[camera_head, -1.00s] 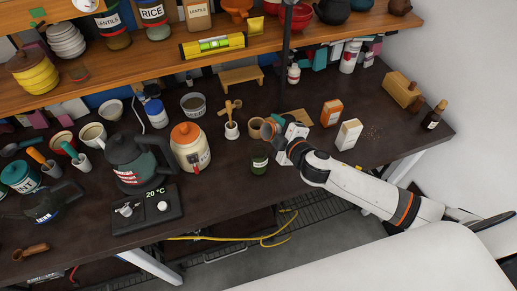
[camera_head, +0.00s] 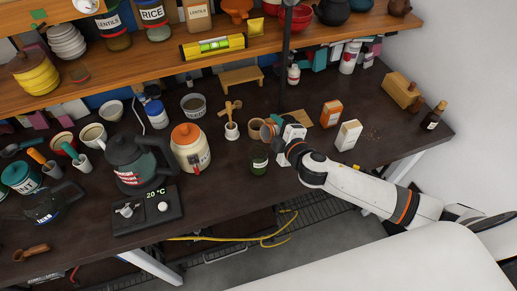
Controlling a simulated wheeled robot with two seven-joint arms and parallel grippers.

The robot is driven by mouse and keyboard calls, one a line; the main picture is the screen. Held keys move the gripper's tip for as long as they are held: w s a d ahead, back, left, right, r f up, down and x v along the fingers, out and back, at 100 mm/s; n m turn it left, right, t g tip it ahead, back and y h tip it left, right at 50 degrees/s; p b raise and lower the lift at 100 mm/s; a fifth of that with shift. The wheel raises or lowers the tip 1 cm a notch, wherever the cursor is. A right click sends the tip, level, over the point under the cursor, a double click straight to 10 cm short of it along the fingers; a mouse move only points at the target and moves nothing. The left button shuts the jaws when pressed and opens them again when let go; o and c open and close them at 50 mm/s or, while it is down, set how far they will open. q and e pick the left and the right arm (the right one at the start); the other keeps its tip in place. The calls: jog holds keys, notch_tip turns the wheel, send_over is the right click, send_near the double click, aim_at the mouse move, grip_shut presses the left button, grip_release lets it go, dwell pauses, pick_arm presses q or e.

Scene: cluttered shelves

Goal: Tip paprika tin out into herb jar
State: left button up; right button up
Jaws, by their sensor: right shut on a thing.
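My right gripper (camera_head: 272,129) reaches in from the right and is shut on a small brownish-orange tin (camera_head: 267,132), probably the paprika tin. The tin is mostly hidden by the gripper, and its label and exact tilt cannot be read. A small dark green glass jar with a pale label (camera_head: 259,161), probably the herb jar, stands upright on the dark table. The held tin is behind and slightly right of the jar's mouth in the picture, apart from it as far as I can see. No stream of contents shows. My left gripper is out of view.
A mortar with a wooden pestle (camera_head: 232,129) and a cream canister with an orange lid (camera_head: 190,148) stand left of the jar. An orange box (camera_head: 331,113) and a white box (camera_head: 348,135) stand right of my gripper. Table in front of the jar is clear.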

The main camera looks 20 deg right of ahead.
jog(key=shift+a+r+n+h+p, duration=0.35)
jog(key=shift+r+n+p, duration=0.2)
jog(key=shift+n+p, duration=0.35)
dwell(0.7)
jog(key=shift+s+a+r+n+t+h+p, duration=0.1)
jog(key=shift+a+r+n+t+h+p, duration=0.1)
jog(key=shift+r+n+h+p, duration=0.35)
jog(key=shift+s+a+r+n+t+p, duration=0.1)
jog(key=shift+a+n+t+p, duration=0.15)
jog(key=shift+n, duration=0.5)
dwell(0.8)
jog(key=shift+a+r+n+p, duration=0.2)
jog(key=shift+r+n+p, duration=0.25)
jog(key=shift+n, duration=0.55)
dwell(0.8)
jog(key=shift+s+a+r+n+t+h+p, duration=0.1)
jog(key=shift+a+r+n+t+h+p, duration=0.2)
jog(key=shift+n, duration=0.35)
jog(key=shift+a+r+n+t+h+p, duration=0.15)
jog(key=shift+a+n+h, duration=0.2)
jog(key=shift+n, duration=0.3)
dwell(1.2)
